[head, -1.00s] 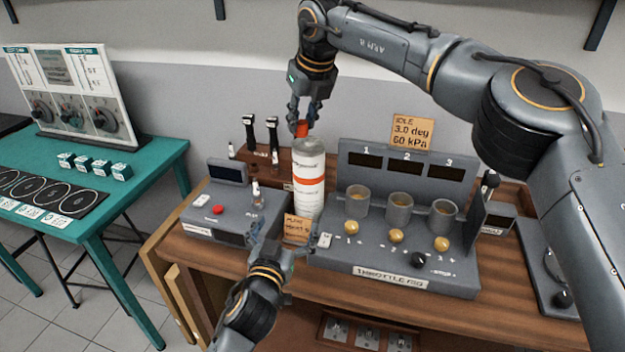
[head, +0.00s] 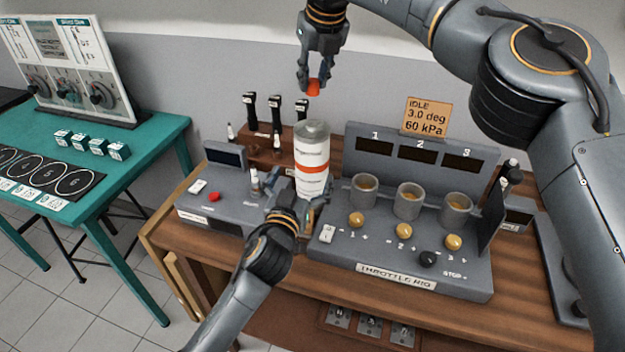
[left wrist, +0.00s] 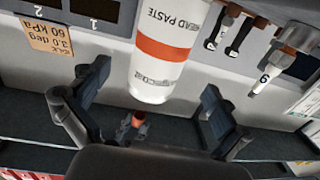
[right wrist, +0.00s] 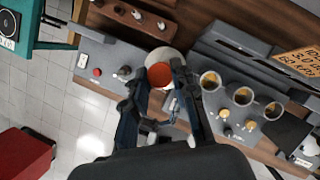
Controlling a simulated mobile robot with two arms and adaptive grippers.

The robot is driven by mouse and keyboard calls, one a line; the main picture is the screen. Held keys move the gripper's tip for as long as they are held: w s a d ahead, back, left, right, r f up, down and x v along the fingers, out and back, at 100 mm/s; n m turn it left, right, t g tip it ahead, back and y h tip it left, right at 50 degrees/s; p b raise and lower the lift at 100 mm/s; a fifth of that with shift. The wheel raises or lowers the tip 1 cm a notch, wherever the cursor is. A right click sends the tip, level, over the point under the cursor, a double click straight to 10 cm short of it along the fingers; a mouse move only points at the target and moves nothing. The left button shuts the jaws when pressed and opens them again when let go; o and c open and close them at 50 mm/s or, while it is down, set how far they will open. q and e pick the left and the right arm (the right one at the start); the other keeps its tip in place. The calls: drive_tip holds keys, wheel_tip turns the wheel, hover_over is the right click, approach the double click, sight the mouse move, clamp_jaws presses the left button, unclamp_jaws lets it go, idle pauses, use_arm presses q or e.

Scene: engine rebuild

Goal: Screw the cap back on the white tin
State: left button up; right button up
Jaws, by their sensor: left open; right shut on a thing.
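The white tin (head: 312,160) with an orange band stands upright on the wooden bench, between the left console and the throttle rig. Its grey top is uncovered. It also shows in the left wrist view (left wrist: 160,70). My right gripper (head: 315,84) is shut on the orange-red cap (head: 314,88) and holds it above the tin, apart from it. The cap also shows between the fingers in the right wrist view (right wrist: 160,76), over the tin's top. My left gripper (head: 297,208) is open at the tin's lower part, its fingers on either side in the left wrist view (left wrist: 150,112). Contact cannot be told.
The throttle rig (head: 395,278) with cups and gold knobs stands close right of the tin. A grey console (head: 212,210) with a red button is at its left. A wooden rack (head: 262,152) with black-handled tools is behind. A teal table (head: 150,140) stands farther left.

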sight(312, 153)
use_arm(q)
drive_tip(key=x, duration=0.8)
use_arm(e)
drive_tip(key=shift+s+a, duration=0.1)
use_arm(q)
drive_tip(key=shift+w+r, duration=0.1)
drive_tip(key=shift+w, duration=0.1)
use_arm(e)
drive_tip(key=shift+s+r, duration=0.1)
drive_tip(key=shift+r, duration=0.05)
use_arm(q)
drive_tip(key=c, duration=1.7)
drive_tip(key=shift+c, duration=0.2)
use_arm(e)
drive_tip(key=shift+f, duration=2.45)
